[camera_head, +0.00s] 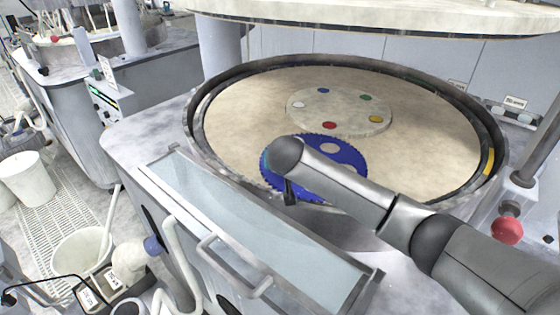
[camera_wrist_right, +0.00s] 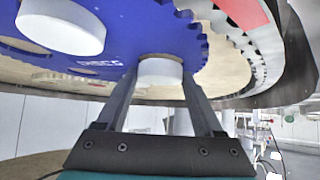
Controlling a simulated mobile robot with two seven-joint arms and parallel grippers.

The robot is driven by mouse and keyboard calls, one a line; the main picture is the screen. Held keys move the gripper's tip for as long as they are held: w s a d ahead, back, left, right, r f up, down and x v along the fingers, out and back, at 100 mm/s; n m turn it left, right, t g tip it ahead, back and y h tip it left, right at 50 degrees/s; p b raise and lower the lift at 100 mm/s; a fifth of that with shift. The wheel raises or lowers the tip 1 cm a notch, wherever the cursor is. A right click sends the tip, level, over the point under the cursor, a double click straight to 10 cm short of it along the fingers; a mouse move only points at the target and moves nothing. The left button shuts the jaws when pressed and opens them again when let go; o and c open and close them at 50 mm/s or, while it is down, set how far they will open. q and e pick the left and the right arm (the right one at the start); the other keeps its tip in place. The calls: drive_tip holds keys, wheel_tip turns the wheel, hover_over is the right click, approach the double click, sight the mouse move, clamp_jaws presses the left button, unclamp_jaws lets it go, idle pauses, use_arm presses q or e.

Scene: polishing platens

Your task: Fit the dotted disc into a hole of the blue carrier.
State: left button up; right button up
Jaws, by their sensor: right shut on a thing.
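The blue toothed carrier (camera_head: 301,178) lies on the beige platen near its front edge, with light round holes showing. In the right wrist view the carrier (camera_wrist_right: 120,35) fills the upper left, with teeth along its edge and white lettering. My right gripper (camera_wrist_right: 160,75) is shut on a pale, thick disc (camera_wrist_right: 161,70) at the carrier. I cannot tell whether the disc sits in a hole, and no dots show on it. In the head view my right gripper (camera_head: 290,192) is mostly hidden under its wrist, which covers part of the carrier. My left gripper is not in view.
A pale central plate (camera_head: 340,110) with several coloured spots sits on the platen (camera_head: 240,115). A dark rim surrounds the platen, and an upper plate (camera_head: 400,15) hangs above. A glass guard with a handle (camera_head: 235,265) stands in front. A red knob (camera_head: 507,229) is at right.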

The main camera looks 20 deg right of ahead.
drive_tip(key=shift+f, duration=0.2)
idle(0.3)
drive_tip(key=o, duration=1.3)
drive_tip(key=shift+f, duration=0.1)
drive_tip(key=shift+s, duration=0.1)
